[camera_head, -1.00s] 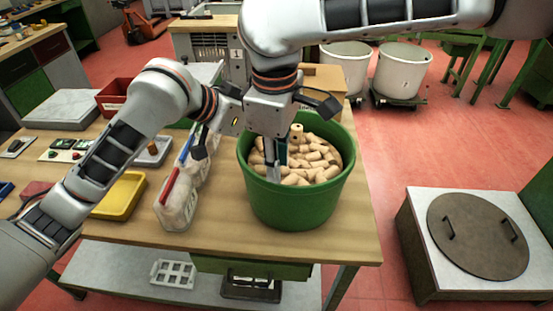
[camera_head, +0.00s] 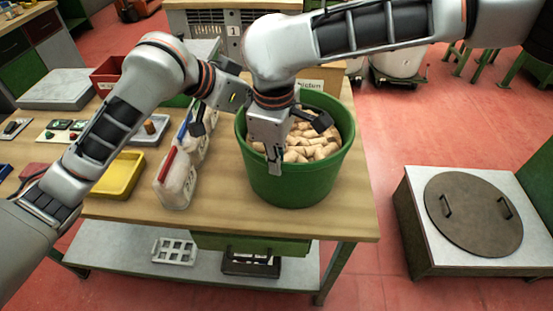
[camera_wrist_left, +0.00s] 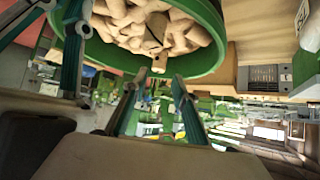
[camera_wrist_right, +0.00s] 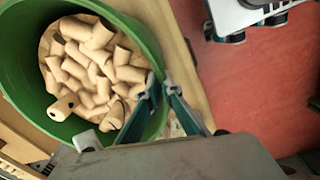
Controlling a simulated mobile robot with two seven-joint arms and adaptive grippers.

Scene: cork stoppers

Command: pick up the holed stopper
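A tan holed stopper (camera_wrist_right: 63,106) lies on the pile of cork stoppers in the right wrist view, with a dark hole in the end facing left. In the head view I cannot pick it out; my right gripper hides part of the pile. The stoppers fill a green bucket (camera_head: 290,190). My right gripper (camera_head: 274,166) is over the bucket's front side; in the right wrist view its fingertips (camera_wrist_right: 161,82) are close together with nothing seen between them. My left gripper (camera_wrist_left: 158,82) is outside the bucket at its left, fingers apart, apparently empty.
The table front is clear. A metal-lidded box (camera_head: 473,214) stands at the right.

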